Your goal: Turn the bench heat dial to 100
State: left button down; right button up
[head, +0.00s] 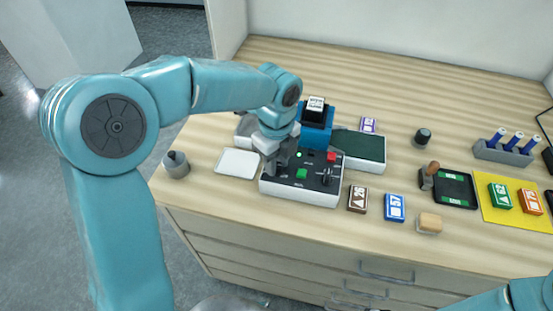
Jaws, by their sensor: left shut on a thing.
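A control box (303,194) with a black top and a white body sits near the bench's front edge. It carries a green button (302,173), a red button (331,156), a small lit green lamp (299,154) and a black lever-like part (327,177). My left gripper (276,168) reaches down over the box's left part and is shut on what appears to be the heat dial. The gripper hides the dial, so its pointer and scale cannot be read. Only a piece of my right arm shows at the lower right corner; its gripper is out of view.
A white pad (237,163) and a grey weight (176,165) lie left. Labelled blocks, including a brown one (358,198) and a blue one (394,207), lie right.

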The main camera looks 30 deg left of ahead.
pick_arm(q)
jog(key=n, duration=0.4)
jog(key=shift+w+r+n, duration=0.1)
jog(key=shift+r+n, duration=0.05)
jog(key=shift+n, duration=0.15)
jog(key=n, duration=0.4)
jog(key=shift+n, duration=0.4)
jog(key=c, duration=1)
grip_release()
jog(key=shift+o, duration=0.7)
notch_tip(320, 180, up, 16)
jog(key=shift+r+p, duration=0.15)
jog(key=shift+p, duration=0.25)
